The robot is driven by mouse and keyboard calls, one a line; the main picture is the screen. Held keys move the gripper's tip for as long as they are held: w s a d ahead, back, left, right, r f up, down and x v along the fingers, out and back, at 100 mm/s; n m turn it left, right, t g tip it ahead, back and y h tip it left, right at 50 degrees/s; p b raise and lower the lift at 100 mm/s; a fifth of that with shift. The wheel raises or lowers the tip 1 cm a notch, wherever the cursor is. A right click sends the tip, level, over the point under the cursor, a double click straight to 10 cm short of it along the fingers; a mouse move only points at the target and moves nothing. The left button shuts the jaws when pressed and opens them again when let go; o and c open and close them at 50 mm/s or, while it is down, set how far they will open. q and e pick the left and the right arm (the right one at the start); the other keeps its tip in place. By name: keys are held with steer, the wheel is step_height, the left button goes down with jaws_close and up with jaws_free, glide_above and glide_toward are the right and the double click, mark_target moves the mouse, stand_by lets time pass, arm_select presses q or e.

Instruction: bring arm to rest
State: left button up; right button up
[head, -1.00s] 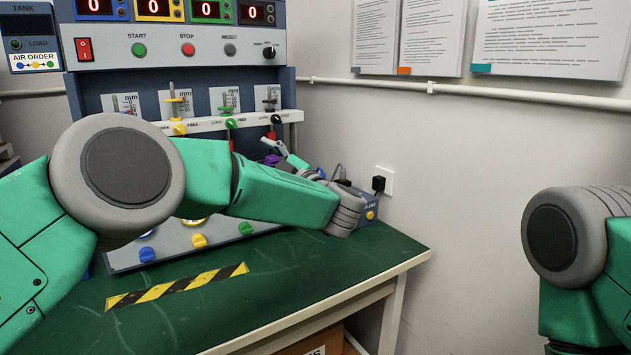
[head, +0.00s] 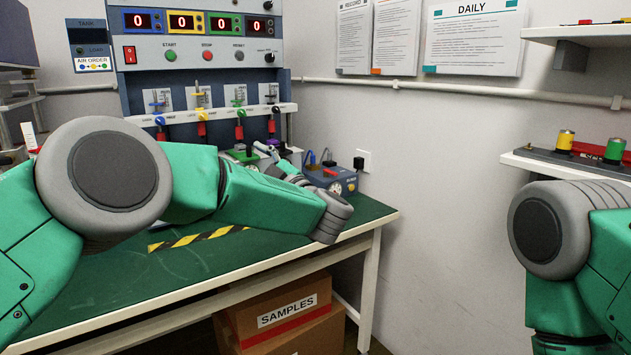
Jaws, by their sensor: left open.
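My left arm (head: 270,203) comes in from the left in green and grey, stretched across the front of the test panel. Its grey left gripper (head: 268,150) shows small behind the forearm, in front of the panel's lower right part. It is open, and I see nothing held in it. The forearm hides part of the gripper and of the panel's lower controls. My right arm (head: 560,235) stands at the right edge, clear of the table; its gripper is out of view.
The green table (head: 190,280) holds the test panel (head: 205,51) and a blue box (head: 332,180) with plugs. A cardboard box labelled SAMPLES (head: 285,325) is below. A wall shelf (head: 560,168) with yellow and green cylinders is near my right arm. Bare wall lies between.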

arm_select(q)
step_height(320, 180, down, 19)
steer(key=d+m+t+h, duration=0.2)
steer(key=m+t+h, duration=0.2)
steer(key=m+h, duration=0.75)
steer(key=s+a+f+m+g+h, duration=0.3)
steer(key=s+f+m+g+h, duration=0.15)
steer(key=s+f, duration=0.85)
steer(key=s+a+f+m+g+p, duration=0.1)
steer(key=s+a+f+m+g, duration=0.35)
steer(key=s+f, duration=0.8)
steer(key=s+a+g, duration=0.4)
steer(key=s+a, duration=0.1)
steer(key=s, duration=0.7)
steer(key=s+a+n+g, duration=0.1)
steer(key=s+a+g, duration=0.3)
steer(key=s, duration=0.8)
steer(key=shift+s+a+f+g+p, duration=0.2)
steer(key=shift+s+a+g+p, duration=0.1)
steer(key=shift+a+g, duration=0.15)
arm_select(e)
steer(key=shift+w+r, duration=0.3)
steer(key=shift+r, duration=0.45)
arm_select(q)
steer(key=shift+w, duration=0.1)
